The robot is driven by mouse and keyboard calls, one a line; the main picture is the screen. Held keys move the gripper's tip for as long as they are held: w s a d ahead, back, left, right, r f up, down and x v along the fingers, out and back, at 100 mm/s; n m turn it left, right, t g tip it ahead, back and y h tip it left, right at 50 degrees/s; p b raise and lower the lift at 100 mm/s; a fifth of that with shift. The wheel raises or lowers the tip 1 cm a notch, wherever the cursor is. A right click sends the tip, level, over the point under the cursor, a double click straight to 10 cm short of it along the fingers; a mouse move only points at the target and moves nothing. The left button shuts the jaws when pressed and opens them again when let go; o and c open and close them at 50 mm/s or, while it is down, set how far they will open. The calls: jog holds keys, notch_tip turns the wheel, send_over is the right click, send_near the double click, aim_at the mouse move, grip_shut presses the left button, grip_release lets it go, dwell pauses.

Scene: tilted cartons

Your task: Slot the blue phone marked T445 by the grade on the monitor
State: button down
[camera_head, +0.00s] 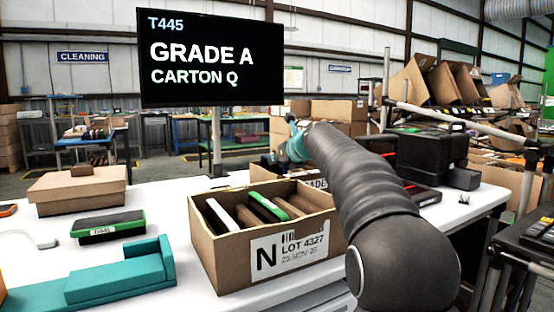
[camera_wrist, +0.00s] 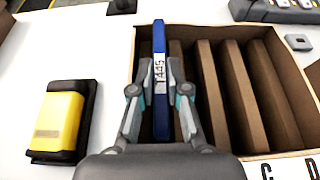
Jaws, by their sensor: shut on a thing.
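The monitor (camera_head: 210,60) reads T445, GRADE A, CARTON Q. My gripper (camera_wrist: 160,92) is shut on the blue phone (camera_wrist: 160,38), which stands on edge between the fingers with a T445 label showing. In the wrist view the phone is over the left part of a divided cardboard carton (camera_wrist: 268,154) with brown dividers (camera_wrist: 208,85); I cannot tell how far its lower edge is down between them. Letters C and D show on that carton's near face. In the head view my arm hides most of this carton and the phone; my gripper (camera_head: 296,146) shows only partly.
A green-edged device (camera_head: 108,226), a teal stand (camera_head: 120,274) and a closed box (camera_head: 78,190) are at left. A yellow device (camera_wrist: 58,120) lies left of the divided carton.

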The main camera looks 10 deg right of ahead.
jog(key=c, duration=1.1)
grip_release()
jog(key=v, duration=1.2)
jog(key=shift+r+p, duration=0.85)
jog(key=shift+r, duration=2.65)
